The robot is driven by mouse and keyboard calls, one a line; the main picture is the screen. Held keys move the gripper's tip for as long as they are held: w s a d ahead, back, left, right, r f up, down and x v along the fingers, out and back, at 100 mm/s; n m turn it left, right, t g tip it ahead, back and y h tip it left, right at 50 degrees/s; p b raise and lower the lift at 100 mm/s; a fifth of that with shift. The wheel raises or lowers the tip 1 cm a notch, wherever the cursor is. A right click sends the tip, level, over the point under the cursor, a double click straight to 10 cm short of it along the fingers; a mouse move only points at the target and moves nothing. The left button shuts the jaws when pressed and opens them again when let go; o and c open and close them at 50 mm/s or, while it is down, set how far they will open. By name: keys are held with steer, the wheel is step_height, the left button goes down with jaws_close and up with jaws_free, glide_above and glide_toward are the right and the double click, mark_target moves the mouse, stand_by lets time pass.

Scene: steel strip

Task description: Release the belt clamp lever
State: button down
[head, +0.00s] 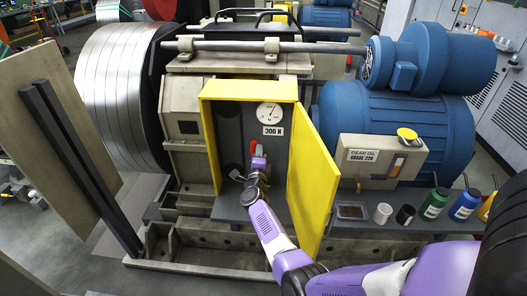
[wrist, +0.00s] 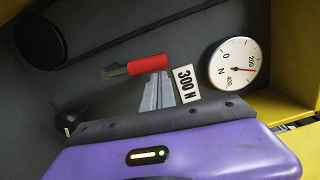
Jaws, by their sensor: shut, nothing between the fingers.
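The red-handled lever (wrist: 148,64) is on the grey back panel of the open yellow cabinet (head: 248,90); in the wrist view its red grip points right and slightly up, with a metal part at its left end. A bit of red also shows in the head view (head: 253,147). My gripper (wrist: 157,76) is shut and empty, its grey fingertips right at the lower edge of the red grip. I cannot tell whether they touch it. In the head view my gripper (head: 258,156) reaches into the cabinet and covers part of the lever.
A round gauge (wrist: 234,64) has its needle between 200 and 400; a "300 N" label (wrist: 184,84) is beside it. A dark knob (wrist: 76,120) is at lower left. The yellow door (head: 311,180) stands open right beside my arm. Bottles (head: 434,203) stand on the right shelf.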

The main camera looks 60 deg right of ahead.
steer(key=shift+w+a+r+n, duration=0.25)
steer(key=shift+w+n, duration=0.05)
steer(key=shift+w, duration=0.3)
steer(key=shift+w, duration=0.15)
